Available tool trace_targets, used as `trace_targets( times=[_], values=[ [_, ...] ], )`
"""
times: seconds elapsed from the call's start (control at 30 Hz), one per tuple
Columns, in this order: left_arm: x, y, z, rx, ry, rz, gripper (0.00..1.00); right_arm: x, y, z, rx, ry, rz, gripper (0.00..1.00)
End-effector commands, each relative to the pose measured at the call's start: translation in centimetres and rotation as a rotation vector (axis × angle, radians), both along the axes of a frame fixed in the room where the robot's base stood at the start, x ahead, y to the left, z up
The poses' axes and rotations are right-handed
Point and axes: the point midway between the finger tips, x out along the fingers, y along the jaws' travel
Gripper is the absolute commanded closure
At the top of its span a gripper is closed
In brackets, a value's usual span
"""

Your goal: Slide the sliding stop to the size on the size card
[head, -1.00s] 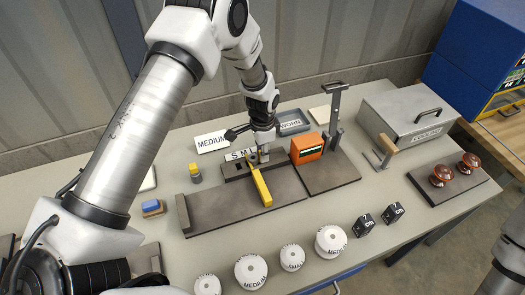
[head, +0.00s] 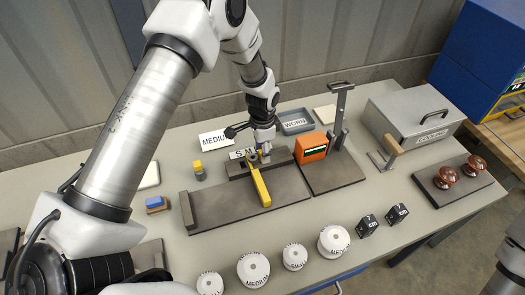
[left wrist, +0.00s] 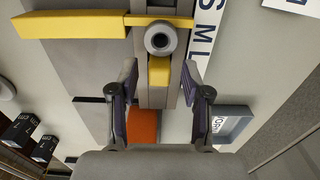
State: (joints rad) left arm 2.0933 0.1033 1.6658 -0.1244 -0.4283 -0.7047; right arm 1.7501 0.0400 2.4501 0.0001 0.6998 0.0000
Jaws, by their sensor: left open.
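The sliding stop is a yellow bar (head: 260,187) across the grey plate, also in the left wrist view (left wrist: 70,24). Its grey round knob (left wrist: 160,40) sits on the rail. The size card (head: 213,140) reads MEDIUM. My left gripper (head: 264,150) is over the rail by the knob. In the left wrist view its fingers (left wrist: 160,72) are apart, with the knob just beyond the tips and nothing gripped.
An orange device (head: 311,148) and an upright lever (head: 341,110) stand right of the rail. Several white insulators, including one (head: 253,270), and dark cubes line the front. A grey WORN tray (head: 294,122) is behind. A lidded grey box (head: 415,115) is at right.

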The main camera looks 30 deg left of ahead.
Motion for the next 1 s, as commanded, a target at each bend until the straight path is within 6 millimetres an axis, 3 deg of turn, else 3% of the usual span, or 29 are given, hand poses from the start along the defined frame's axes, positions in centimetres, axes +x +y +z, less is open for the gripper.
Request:
trace_targets(
  times=[0.43, 0.6, 1.0],
  values=[
    [0.1, 0.0, 10.0, 0.000, -0.001, 0.000, 0.52, 0.0, 0.0, 0.0, 0.000, 0.000, 0.000, 0.60],
    [0.0, 0.0, 11.2, 0.000, 0.001, 0.000, 0.52, 0.0, 0.0, 0.0, 0.000, 0.000, 0.000, 0.60],
    [0.0, 0.0, 11.2, 0.000, 0.001, 0.000, 0.52, 0.0, 0.0, 0.0, 0.000, 0.000, 0.000, 0.60]
  ],
)
